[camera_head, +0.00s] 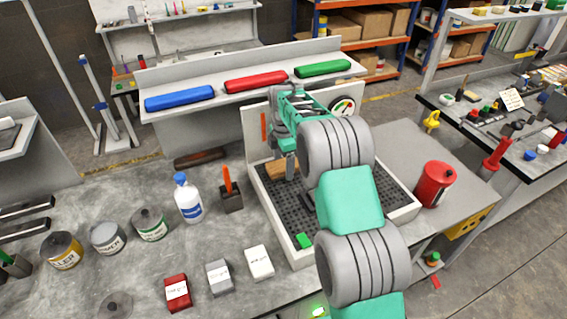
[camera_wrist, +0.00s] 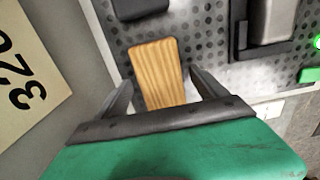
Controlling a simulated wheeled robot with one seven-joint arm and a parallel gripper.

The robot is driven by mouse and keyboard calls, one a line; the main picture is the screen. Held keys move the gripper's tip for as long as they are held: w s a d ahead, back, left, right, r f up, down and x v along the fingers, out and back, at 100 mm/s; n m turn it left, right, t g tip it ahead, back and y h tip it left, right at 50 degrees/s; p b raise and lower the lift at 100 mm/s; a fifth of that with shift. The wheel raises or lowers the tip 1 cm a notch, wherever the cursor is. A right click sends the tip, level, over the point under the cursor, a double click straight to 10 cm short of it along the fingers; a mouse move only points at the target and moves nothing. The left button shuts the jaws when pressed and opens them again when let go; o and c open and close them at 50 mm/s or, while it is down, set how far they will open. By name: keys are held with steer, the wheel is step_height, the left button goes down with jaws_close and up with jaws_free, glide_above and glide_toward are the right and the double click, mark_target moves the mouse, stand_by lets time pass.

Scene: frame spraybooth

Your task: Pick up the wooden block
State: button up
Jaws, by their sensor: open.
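The wooden block (camera_head: 275,170) lies in the dark perforated tray of the spray booth (camera_head: 404,213), near its back left. My gripper (camera_head: 290,168) is over the tray at the block and partly hides it. In the wrist view the light-brown, grained block (camera_wrist: 157,68) lies between the two fingers of my gripper (camera_wrist: 163,80). The fingers are apart, one on each side of the block, with a visible gap on the right. Whether the fingertips are down beside the block or still above it I cannot tell.
In the wrist view a black item (camera_wrist: 138,8) lies just beyond the block and a grey-and-black item (camera_wrist: 270,25) to the right. A green piece (camera_head: 303,240) lies at the tray's front. A white bottle (camera_head: 188,199) and a red canister (camera_head: 433,184) stand beside the booth.

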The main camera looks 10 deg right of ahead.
steer(key=shift+d+f, duration=0.1)
steer(key=shift+f, duration=0.25)
steer(key=c, duration=1.5)
